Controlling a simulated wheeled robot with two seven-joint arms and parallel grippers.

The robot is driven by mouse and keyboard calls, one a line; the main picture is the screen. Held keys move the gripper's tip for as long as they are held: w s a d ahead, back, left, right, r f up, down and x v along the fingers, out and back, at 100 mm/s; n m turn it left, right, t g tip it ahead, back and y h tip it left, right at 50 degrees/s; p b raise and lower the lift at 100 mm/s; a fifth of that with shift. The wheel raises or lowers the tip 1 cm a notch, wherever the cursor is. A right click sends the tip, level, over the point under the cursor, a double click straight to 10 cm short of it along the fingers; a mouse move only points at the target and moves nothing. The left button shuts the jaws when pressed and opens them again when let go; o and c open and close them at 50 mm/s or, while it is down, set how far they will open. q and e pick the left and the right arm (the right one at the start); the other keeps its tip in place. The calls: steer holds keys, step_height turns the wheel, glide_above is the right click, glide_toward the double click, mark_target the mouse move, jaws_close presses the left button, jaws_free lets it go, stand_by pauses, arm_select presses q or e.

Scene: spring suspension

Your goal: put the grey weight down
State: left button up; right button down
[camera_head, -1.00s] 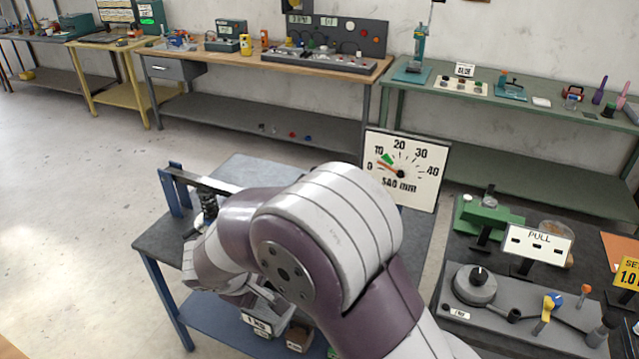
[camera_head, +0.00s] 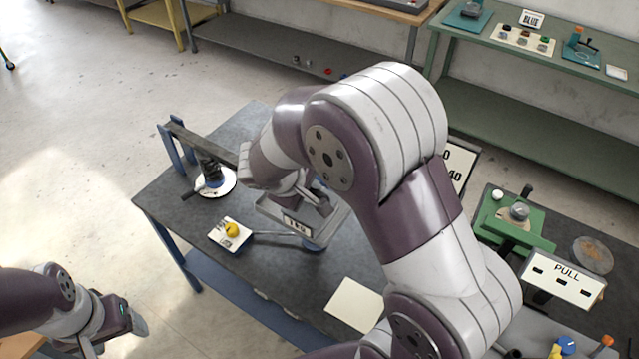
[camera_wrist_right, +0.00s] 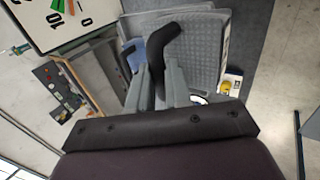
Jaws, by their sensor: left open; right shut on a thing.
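My right gripper (camera_head: 318,202) is over the table, just above a grey labelled tray (camera_head: 272,209). In the right wrist view its fingers (camera_wrist_right: 163,88) are closed around a dark bent piece (camera_wrist_right: 170,38). The tray's ribbed surface (camera_wrist_right: 205,30) lies behind that piece. I cannot tell whether the dark piece is part of the grey weight, or whether it touches the tray. My left gripper (camera_head: 130,322) is open and empty at the lower left, over the floor.
A yellow object (camera_head: 232,229) sits on a white card on the dark table (camera_head: 165,215). A spring stand (camera_head: 209,172) with a white disc is at the table's far left. A blank cream card (camera_head: 354,304) lies near the front. A green device (camera_head: 515,222) stands at right.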

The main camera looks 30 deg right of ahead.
steer(key=w, duration=0.1)
steer(key=w+f+p, duration=0.1)
steer(key=w, duration=0.2)
steer(key=shift+d+f+p, duration=0.2)
steer(key=shift+f+p, duration=0.15)
steer(key=w+f+p, duration=0.1)
steer(key=f, duration=0.1)
steer(key=w+d+f+p, duration=0.1)
steer(key=w+f, duration=0.1)
steer(key=f, duration=0.1)
steer(key=w+f, duration=0.2)
steer(key=f, duration=0.1)
steer(key=shift+w+d+p, duration=0.15)
steer(key=shift+d+p, duration=0.05)
steer(key=shift+p, duration=0.2)
steer(key=c, duration=1.1)
jaws_free()
steer(key=shift+o, duration=0.2)
steer(key=b+v, duration=0.2)
steer(key=v, duration=1)
steer(key=s+r+m+g+y, duration=0.1)
steer(key=s+m+y, duration=0.4)
steer(key=s, duration=1.3)
steer(key=shift+m+g+y, duration=0.4)
steer(key=shift+g, duration=0.1)
